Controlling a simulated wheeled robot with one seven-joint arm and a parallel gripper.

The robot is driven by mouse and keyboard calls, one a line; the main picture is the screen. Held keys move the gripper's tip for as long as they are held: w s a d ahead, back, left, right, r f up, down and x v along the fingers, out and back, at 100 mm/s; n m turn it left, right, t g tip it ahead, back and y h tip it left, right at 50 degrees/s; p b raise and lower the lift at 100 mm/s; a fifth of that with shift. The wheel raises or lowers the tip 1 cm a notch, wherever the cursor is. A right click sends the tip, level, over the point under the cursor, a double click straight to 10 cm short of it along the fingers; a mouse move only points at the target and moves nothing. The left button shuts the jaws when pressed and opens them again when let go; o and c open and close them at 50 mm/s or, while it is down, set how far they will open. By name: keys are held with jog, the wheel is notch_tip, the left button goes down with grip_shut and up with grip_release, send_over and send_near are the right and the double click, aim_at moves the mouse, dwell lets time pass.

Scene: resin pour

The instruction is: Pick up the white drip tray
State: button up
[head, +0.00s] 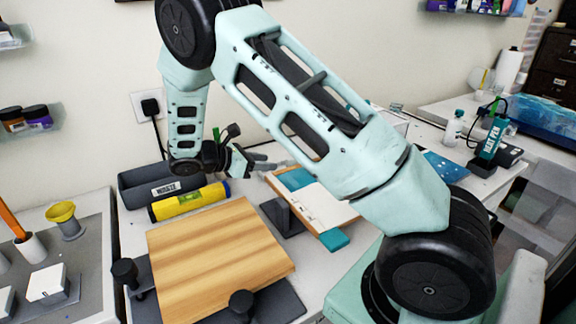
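A shallow white tray-like piece with orange-brown edges (318,205) lies on the white bench right of centre. It has a teal patch at its far end and a teal block at its near end. My arm covers part of its right side. I cannot tell for sure that it is the white drip tray. My gripper (272,164) is above the back of the bench, by the far end of this piece, with its grey fingers pointing right. It seems to hold nothing. The fingers are small and seen side-on, so their opening is unclear.
A dark waste bin (160,187) and a yellow roll (188,201) lie left of my gripper. A wooden board (215,258) on a dark stand with black knobs fills the front. A heat pen (490,140) and white bottle (453,129) stand at right.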

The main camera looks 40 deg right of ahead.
aim_at(287, 163)
jog(key=shift+x, duration=0.95)
jog(key=p+x, duration=0.1)
jog(key=x, duration=0.3)
jog(key=shift+s+d+p, duration=0.3)
jog(key=shift+d+p, duration=0.05)
jog(key=shift+d+f, duration=0.15)
jog(key=shift+d, duration=0.2)
grip_shut()
